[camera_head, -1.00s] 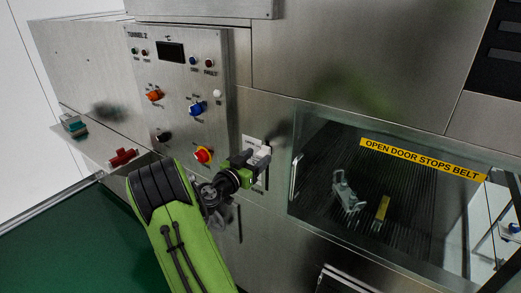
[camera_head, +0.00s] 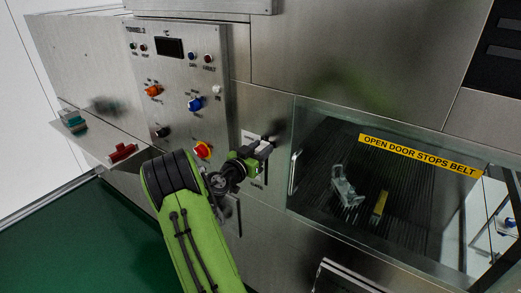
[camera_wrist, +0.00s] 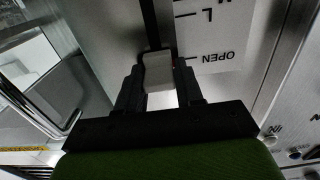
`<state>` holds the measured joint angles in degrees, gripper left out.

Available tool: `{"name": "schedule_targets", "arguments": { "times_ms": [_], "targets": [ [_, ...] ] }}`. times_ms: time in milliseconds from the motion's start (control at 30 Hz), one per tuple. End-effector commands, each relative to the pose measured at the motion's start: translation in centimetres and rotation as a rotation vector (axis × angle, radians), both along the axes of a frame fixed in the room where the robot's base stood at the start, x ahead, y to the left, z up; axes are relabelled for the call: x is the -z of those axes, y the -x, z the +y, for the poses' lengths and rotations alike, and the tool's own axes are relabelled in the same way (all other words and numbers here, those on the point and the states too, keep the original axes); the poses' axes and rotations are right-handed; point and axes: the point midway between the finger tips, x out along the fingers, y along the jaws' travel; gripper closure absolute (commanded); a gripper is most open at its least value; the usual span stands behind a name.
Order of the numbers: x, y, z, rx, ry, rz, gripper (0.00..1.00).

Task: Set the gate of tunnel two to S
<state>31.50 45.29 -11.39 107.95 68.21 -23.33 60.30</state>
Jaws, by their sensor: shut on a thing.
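The gate of tunnel two has an upright scale plate (camera_head: 249,138) to the right of the control panel marked TUNNEL 2. In the wrist view, its plate (camera_wrist: 222,35) shows tick marks, an L, a partly cut-off letter above it, and OPEN. A pale grey handle block (camera_wrist: 157,70) sits on a dark slot (camera_wrist: 148,18) beside the marks. My gripper (camera_wrist: 158,82) has its fingers on both sides of this handle and is shut on it. In the head view my gripper (camera_head: 264,149) covers much of the plate.
A glass door (camera_head: 420,200) with a metal door handle (camera_head: 296,170) is to the right.

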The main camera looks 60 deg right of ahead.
Motion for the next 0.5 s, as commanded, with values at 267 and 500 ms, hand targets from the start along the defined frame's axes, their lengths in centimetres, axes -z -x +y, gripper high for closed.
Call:
{"name": "schedule_targets", "arguments": {
  "times_ms": [267,500],
  "targets": [
    [1.4,0.0,0.0,0.001,0.001,-0.001,1.00],
    [4.9,0.0,0.0,0.000,-0.001,-0.001,1.00]
  ]
}}
